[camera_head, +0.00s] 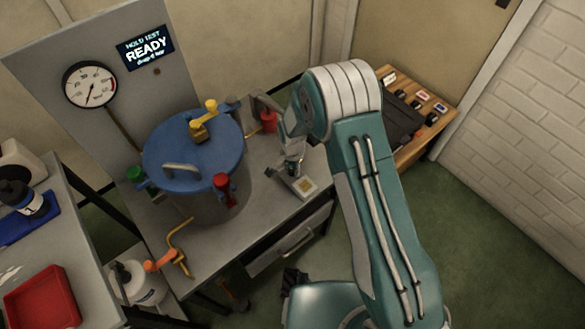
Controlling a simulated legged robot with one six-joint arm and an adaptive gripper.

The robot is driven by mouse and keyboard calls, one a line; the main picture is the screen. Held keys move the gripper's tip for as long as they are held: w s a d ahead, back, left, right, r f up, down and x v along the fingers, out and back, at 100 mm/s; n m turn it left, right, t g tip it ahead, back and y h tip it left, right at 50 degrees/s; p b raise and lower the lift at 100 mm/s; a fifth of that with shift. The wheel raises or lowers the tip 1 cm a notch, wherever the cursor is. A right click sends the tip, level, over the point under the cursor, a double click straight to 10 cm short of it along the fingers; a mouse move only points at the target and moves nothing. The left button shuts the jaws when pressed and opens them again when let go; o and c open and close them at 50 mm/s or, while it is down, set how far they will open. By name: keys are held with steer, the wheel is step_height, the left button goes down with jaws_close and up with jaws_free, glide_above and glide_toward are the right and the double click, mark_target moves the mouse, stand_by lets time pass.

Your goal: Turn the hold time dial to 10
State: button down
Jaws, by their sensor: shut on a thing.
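A small grey box with a pale yellow label (307,187) sits at the right part of the metal bench; I take it to be the unit with the hold time dial. My gripper (290,170) reaches down onto the left end of this box, fingers together. It looks shut on the dial there. The dial itself and its numbers are hidden or too small to read, so its setting cannot be told. The wall display (146,47) reads "HOLD TEST READY" with a smaller line under it.
A blue-lidded metal cylinder (194,150) with red, green and yellow fittings stands left of my gripper. A pressure gauge (90,86) is on the back panel. A red tray (42,300) lies at lower left. A wooden table (440,113) with small items stands right.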

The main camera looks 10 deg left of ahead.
steer(key=shift+s+f, duration=0.1)
steer(key=shift+f, duration=0.05)
steer(key=c, duration=0.6)
jaws_free()
steer(key=shift+o, duration=0.8)
steer(key=shift+a, duration=0.2)
steer(key=shift+d, duration=0.15)
